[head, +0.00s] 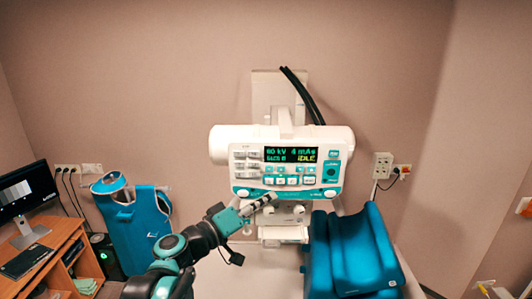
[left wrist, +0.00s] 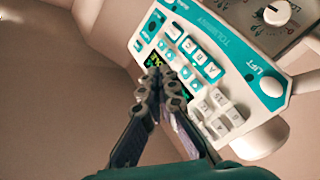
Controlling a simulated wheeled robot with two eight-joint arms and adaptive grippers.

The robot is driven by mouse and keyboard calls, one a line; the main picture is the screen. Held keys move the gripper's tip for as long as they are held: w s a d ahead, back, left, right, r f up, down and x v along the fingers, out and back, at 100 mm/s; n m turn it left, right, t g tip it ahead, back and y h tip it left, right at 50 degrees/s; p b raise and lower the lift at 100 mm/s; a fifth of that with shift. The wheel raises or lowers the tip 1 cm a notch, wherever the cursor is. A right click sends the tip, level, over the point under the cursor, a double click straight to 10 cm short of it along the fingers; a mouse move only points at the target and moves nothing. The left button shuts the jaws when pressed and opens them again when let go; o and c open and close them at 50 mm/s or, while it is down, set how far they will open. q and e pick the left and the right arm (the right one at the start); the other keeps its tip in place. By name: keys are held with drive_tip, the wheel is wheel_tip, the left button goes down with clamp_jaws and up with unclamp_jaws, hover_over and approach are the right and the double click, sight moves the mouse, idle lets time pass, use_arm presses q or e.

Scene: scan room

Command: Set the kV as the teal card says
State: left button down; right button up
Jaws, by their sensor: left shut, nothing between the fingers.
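The scanner's control panel (head: 286,172) is on the white machine at the wall. Its display (head: 290,154) seems to read 80 kV, 4 mAs and IDLE, in small text. Rows of buttons (head: 281,181) sit below the display. My left gripper (head: 272,197) is shut and empty at the panel's lower edge. In the left wrist view its fingertips (left wrist: 160,78) overlap the panel (left wrist: 228,50) and partly cover the display (left wrist: 153,61); I cannot tell whether they touch it. I cannot make out a teal card. My right gripper is not in view.
A teal padded chair (head: 350,254) stands at the lower right of the machine. A desk (head: 52,255) with a monitor (head: 27,192) is at the left, beside a teal padded item (head: 136,222). Wall sockets (head: 383,165) are at the right.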

sight(269, 169)
use_arm(q)
drive_tip(key=shift+w+r, duration=0.1)
drive_tip(key=shift+r, duration=0.35)
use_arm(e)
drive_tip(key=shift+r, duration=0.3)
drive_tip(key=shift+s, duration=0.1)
use_arm(q)
drive_tip(key=shift+w+b, duration=0.65)
drive_tip(key=shift+w, duration=3.75)
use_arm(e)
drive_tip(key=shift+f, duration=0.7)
use_arm(q)
drive_tip(key=shift+w, duration=0.2)
drive_tip(key=shift+w, duration=0.25)
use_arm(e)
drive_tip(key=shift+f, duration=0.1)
